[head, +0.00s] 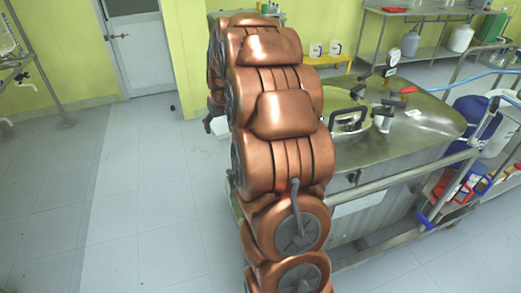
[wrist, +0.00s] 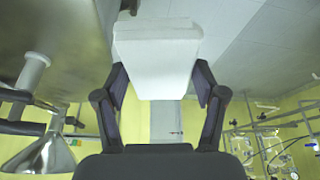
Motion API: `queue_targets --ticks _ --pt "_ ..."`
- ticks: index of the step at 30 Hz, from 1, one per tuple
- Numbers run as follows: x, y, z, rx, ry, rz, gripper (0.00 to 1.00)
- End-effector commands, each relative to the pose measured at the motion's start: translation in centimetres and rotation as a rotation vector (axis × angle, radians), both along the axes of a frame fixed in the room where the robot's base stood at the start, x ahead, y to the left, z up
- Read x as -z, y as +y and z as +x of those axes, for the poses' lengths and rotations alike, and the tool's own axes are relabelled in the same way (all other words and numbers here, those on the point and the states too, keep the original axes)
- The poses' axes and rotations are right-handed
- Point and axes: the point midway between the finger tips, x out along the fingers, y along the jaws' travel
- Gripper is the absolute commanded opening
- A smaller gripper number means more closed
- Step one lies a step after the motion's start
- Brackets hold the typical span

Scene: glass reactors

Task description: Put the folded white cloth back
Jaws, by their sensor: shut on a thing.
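The folded white cloth (wrist: 157,55) is a pale, thick block in the upper middle of the wrist view. My gripper (wrist: 158,82) has a dark finger on each side of it and is shut on it. The cloth is held up in front of the palm, clear of any surface I can make out. In the head view my copper arm hides the cloth and most of the gripper.
A large steel vessel (head: 425,125) with a lid and valves stands right of my arm, with a rail (head: 400,180) before it. A yellow shelf (head: 325,59) is behind. The floor (head: 140,215) at left is clear.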

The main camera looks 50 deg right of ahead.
Motion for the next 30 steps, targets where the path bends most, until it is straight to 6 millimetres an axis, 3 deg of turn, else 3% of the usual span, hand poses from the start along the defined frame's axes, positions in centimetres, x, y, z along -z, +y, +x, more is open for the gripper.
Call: queue_targets --ticks 1,3,9,17,30 --pt "-0.4 -2.4 -1.2 0.035 -0.009 -0.005 0.37" --pt "-1.6 -4.8 -3.0 0.074 -0.008 -0.002 0.37" --pt "-4.1 -9.2 -7.2 0.162 -0.009 -0.003 0.37" --pt "-4.4 -10.5 -9.0 0.194 0.001 0.001 0.37" --pt "1.1 -10.5 -8.9 0.193 0.000 0.002 0.37"
